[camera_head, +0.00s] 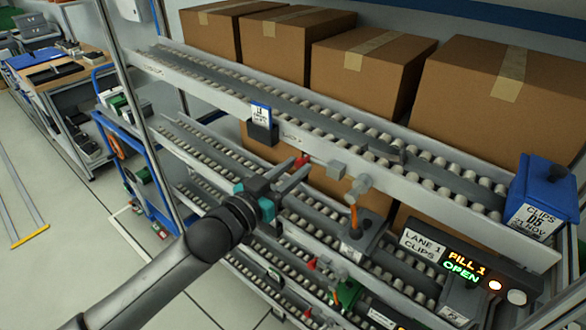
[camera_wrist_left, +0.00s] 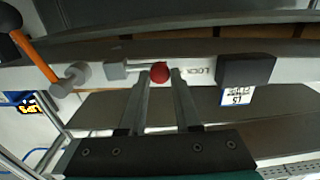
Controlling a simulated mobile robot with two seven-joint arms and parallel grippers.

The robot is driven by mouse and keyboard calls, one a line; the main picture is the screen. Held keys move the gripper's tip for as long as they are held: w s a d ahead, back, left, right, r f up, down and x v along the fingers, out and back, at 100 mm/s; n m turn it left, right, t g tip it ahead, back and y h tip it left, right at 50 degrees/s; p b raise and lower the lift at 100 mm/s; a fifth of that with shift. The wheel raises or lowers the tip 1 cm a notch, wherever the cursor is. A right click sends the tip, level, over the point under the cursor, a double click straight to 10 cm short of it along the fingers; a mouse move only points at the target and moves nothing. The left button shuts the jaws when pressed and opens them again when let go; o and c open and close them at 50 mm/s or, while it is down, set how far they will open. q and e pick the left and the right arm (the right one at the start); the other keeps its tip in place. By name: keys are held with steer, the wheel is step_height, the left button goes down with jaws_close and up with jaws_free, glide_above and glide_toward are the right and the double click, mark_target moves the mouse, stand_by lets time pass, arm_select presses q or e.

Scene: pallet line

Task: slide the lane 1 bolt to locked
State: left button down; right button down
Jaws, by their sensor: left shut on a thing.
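The lane 1 bolt has a red knob (camera_head: 303,161) on a thin rod that runs into a grey block (camera_head: 335,169) on the upper rack's front rail. In the left wrist view the red knob (camera_wrist_left: 159,72) sits between the fingertips, with the grey block (camera_wrist_left: 115,69) to its left. Lettering reading LOCK (camera_wrist_left: 198,71) is on the rail to the knob's right, partly beside a finger. My left gripper (camera_head: 296,168) is shut on the red knob, and its fingers (camera_wrist_left: 160,78) hide part of the rail. My right gripper is not in view.
An orange-handled lever (camera_head: 354,205) with a grey pivot stands right of the bolt. A dark label holder (camera_head: 262,130) is to its left. The lane 1 display (camera_head: 465,268) reads OPEN. A blue bin (camera_head: 542,195) sits at the rack's right end; cardboard boxes (camera_head: 370,65) stand behind.

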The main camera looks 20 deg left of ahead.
mark_target(328, 167)
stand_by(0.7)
arm_select(q)
steer(key=shift+s+d+p, duration=0.25)
steer(key=shift+s+d, duration=0.05)
steer(key=shift+d, duration=0.45)
steer(key=shift+s+d+p, duration=0.2)
steer(key=shift+s+d, duration=0.05)
steer(key=shift+d, duration=0.55)
steer(key=shift+s+d+p, duration=0.25)
steer(key=shift+s+d, duration=0.05)
steer(key=shift+d, duration=0.45)
steer(key=c, duration=0.6)
jaws_free()
steer(key=shift+d, duration=0.1)
steer(key=shift+s+a, duration=0.25)
steer(key=shift+s, duration=0.25)
steer(key=b+v, duration=0.1)
steer(key=v, duration=1.3)
